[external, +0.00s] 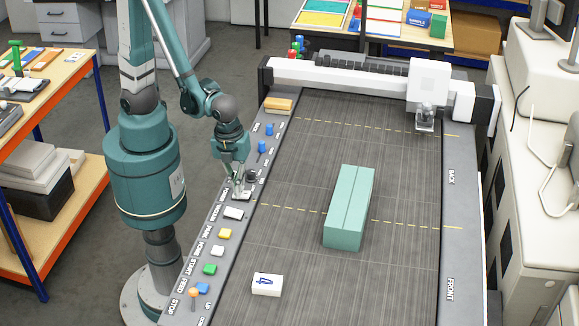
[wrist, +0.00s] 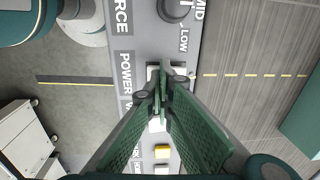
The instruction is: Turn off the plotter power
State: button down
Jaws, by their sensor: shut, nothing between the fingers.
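The plotter's control strip (external: 207,243) runs along the left edge of its flat grey bed. My gripper (external: 238,191) points down at this strip, just below a black knob (external: 251,176). In the wrist view, my gripper (wrist: 162,88) is shut and empty, its green fingers together. The fingertips are over or against the power switch (wrist: 152,72), beside the POWER label (wrist: 126,72). A pale part of the switch shows behind the fingers. They hide most of it, so its position and any contact cannot be told.
The strip also has a white button (external: 233,213), a yellow button (external: 225,234), a green button (external: 210,269) and an orange-topped lever (external: 193,293). The plotter carriage (external: 429,80) is at the back.

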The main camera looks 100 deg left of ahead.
jog(key=shift+s+a+f+b, duration=0.15)
jog(key=shift+s+f+b, duration=0.2)
jog(key=shift+s, duration=0.15)
jog(key=shift+w, duration=0.25)
jog(key=shift+w+r, duration=0.15)
jog(key=shift+w, duration=0.6)
jog(key=shift+w+r, duration=0.1)
jog(key=shift+r, duration=0.1)
jog(key=shift+w+r+p, duration=0.1)
jog(key=shift+r+p, duration=0.25)
jog(key=shift+p, duration=0.05)
jog(key=r, duration=0.1)
jog(key=s+r+p, duration=0.1)
jog(key=r+p, duration=0.1)
jog(key=r, duration=0.1)
jog(key=shift+s, duration=0.4)
notch_tip(320, 180, up, 9)
jog(key=s+p, duration=0.1)
jog(key=shift+s+p, duration=0.3)
jog(key=shift+s, duration=0.1)
